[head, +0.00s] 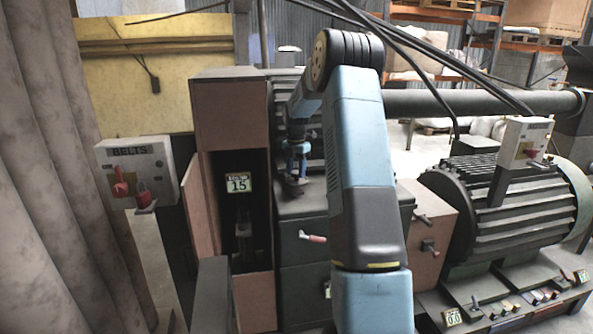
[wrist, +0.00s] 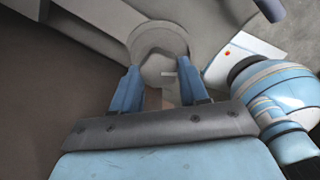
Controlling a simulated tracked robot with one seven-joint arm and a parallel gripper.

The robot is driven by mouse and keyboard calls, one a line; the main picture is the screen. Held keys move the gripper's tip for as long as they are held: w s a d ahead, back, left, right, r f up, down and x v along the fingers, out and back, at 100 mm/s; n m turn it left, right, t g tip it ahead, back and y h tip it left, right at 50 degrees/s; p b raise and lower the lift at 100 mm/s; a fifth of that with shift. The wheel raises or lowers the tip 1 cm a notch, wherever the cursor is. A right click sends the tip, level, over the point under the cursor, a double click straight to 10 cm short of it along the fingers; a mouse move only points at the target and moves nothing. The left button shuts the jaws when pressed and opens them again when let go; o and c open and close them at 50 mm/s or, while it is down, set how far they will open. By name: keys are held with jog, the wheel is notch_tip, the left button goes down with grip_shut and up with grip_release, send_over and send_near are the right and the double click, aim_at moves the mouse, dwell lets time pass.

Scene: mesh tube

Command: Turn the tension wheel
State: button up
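A round grey wheel (wrist: 160,38) with a flat-sided hub (wrist: 158,70) shows at the top middle of the wrist view. It looks like the tension wheel. My gripper (wrist: 158,70) has its two blue fingers spread apart, with the hub showing in the gap between them. The fingertips overlap the wheel's near edge in the picture; I cannot tell whether they touch it. In the head view my gripper (head: 297,165) points down, just above a dark round part (head: 296,187) on the green machine housing.
A display reading 15 (head: 238,184) sits in the narrow cabinet left of my arm. A BELTS switch box (head: 138,172) with red knobs stands at far left. A red-handled lever (head: 312,237) juts from the housing. A large ribbed motor (head: 510,215) fills the right; black cables hang overhead.

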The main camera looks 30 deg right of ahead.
jog(key=c, duration=0.5)
